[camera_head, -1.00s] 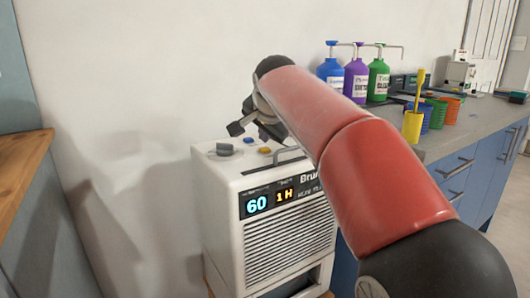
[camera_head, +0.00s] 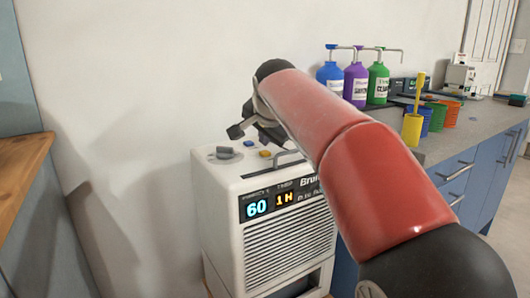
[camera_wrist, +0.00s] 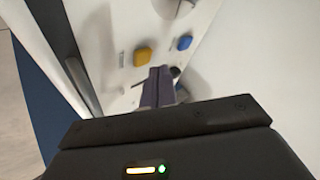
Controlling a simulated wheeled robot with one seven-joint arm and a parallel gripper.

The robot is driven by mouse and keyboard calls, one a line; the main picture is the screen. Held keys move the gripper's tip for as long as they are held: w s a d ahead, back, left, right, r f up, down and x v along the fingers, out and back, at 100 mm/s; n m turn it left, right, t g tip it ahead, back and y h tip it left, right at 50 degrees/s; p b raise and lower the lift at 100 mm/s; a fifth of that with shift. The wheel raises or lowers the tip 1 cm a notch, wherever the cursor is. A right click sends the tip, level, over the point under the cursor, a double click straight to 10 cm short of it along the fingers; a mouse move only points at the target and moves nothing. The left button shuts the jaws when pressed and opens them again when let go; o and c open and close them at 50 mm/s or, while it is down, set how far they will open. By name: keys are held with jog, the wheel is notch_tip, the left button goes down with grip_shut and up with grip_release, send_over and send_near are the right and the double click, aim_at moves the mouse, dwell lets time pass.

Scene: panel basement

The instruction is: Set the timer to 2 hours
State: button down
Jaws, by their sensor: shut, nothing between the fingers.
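The white appliance (camera_head: 210,195) stands against the wall. Its front display (camera_head: 257,207) reads "60" in blue and "1H" in orange, with small labels above. On its top are a grey knob (camera_head: 224,152), a blue button (camera_head: 249,143) and a yellow button (camera_head: 265,153). The wrist view also shows the yellow button (camera_wrist: 143,56) and the blue button (camera_wrist: 184,42). My gripper (camera_head: 237,131) is above the appliance's top, near the buttons. In the wrist view its fingers (camera_wrist: 158,75) are closed together and empty, pointing toward the top just below the yellow button. I cannot tell whether they touch it.
A counter (camera_head: 460,137) at the right holds pump bottles (camera_head: 355,84) and colored cups (camera_head: 412,127). A wooden surface (camera_head: 20,160) is at the left edge. My arm hides part of the counter.

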aim_at(265, 153)
jog(key=shift+f, duration=0.2)
dwell(0.6)
jog(key=shift+f+b, duration=0.25)
jog(key=shift+b, duration=0.05)
jog(key=shift+f+b, duration=0.35)
jog(key=shift+f, duration=0.15)
dwell(0.6)
jog(key=shift+r, duration=0.1)
jog(key=shift+r+p, duration=0.8)
jog(key=shift+p, duration=0.1)
notch_tip(265, 153, up, 5)
jog(key=p, duration=0.4)
jog(key=shift+r+p, duration=0.1)
jog(key=shift+p, duration=0.3)
jog(key=shift+s+d, duration=0.1)
